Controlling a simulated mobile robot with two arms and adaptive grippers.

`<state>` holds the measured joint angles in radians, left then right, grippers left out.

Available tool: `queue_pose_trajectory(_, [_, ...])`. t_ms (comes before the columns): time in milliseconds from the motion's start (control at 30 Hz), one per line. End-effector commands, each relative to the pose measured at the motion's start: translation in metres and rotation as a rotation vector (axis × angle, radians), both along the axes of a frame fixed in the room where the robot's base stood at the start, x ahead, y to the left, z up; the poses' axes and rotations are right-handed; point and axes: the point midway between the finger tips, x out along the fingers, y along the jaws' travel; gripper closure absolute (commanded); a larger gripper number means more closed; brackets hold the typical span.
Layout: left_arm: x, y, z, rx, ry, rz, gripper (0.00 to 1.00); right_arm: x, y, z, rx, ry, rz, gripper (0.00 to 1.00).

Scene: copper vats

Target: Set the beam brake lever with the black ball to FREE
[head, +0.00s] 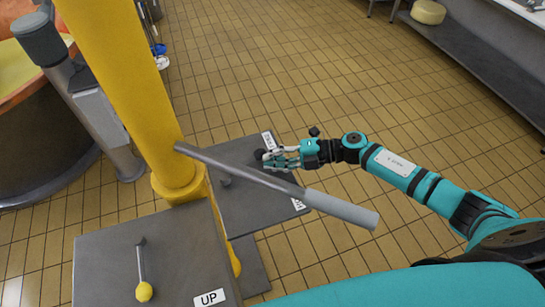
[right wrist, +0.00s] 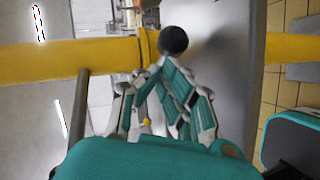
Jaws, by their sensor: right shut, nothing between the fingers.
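The lever's black ball (right wrist: 173,40) shows just beyond my right fingertips in the right wrist view. The lever's rod is mostly hidden. My left gripper is not in view.
A long grey bar with a light handle (head: 340,208) slants across in front of the plate. A yellow column (head: 130,80) stands left of it. A nearer plate marked UP carries a yellow-ball lever (head: 143,291). A copper vat (head: 40,140) stands far left. Tiled floor is clear beyond.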

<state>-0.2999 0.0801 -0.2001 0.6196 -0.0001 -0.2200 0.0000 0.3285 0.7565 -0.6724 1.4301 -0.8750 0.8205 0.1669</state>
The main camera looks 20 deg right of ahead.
Motion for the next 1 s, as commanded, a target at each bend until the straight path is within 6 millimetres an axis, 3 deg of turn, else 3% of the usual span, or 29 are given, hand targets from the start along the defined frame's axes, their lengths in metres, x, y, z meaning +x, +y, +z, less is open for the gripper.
queue_pose_trajectory(500, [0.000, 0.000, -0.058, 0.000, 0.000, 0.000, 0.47, 0.032, 0.005, -0.004, 0.000, -0.004, 0.139, 1.00])
queue_pose_trajectory(1000, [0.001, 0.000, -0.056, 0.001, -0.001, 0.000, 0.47, 0.036, 0.006, 0.002, 0.000, 0.000, 0.136, 1.00])
